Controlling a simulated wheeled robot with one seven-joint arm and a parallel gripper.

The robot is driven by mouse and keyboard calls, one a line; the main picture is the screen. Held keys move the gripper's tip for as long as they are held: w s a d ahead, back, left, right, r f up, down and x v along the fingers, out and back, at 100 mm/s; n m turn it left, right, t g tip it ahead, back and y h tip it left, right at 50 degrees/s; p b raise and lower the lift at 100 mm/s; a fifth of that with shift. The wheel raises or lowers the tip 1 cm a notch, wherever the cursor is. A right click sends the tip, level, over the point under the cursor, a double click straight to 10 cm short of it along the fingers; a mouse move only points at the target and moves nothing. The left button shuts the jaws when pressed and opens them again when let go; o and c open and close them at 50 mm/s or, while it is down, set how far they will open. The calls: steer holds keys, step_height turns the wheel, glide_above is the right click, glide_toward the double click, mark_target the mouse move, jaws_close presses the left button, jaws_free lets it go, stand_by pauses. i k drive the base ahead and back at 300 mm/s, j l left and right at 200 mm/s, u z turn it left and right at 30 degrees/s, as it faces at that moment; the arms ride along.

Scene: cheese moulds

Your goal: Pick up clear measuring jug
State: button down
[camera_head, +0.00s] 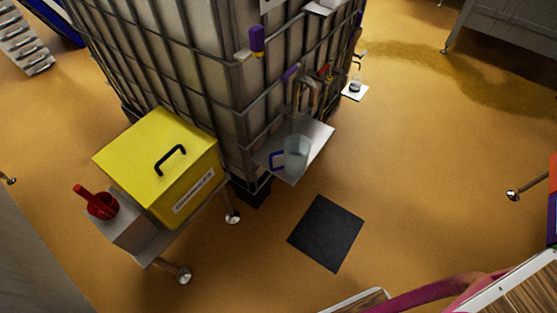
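The clear measuring jug (297,154) stands upright near the middle of the head view. It has a see-through grey body and a blue handle on its left side. It rests on a small grey metal shelf (318,136) fixed to the caged tank, near the shelf's front edge. My gripper does not show in this view, so its place relative to the jug cannot be told.
The caged white tank (190,60) rises behind the jug, with hanging tools just above. A yellow lidded box (135,150) and a red scoop-like item (102,206) stand on a stand at left. A dark mat (326,233) lies on the open orange floor.

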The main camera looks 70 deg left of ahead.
mark_target(297, 148)
steer(key=u, duration=2.6)
steer(key=j+z, duration=0.2)
steer(key=j, duration=0.25)
steer(key=k+j+z, duration=0.25)
steer(key=j, duration=0.2)
steer(key=j+z, duration=0.2)
steer(key=j, duration=0.25)
steer(key=k+j+z, duration=0.2)
steer(key=j, duration=0.2)
steer(key=i+j, duration=0.3)
steer(key=j, duration=0.1)
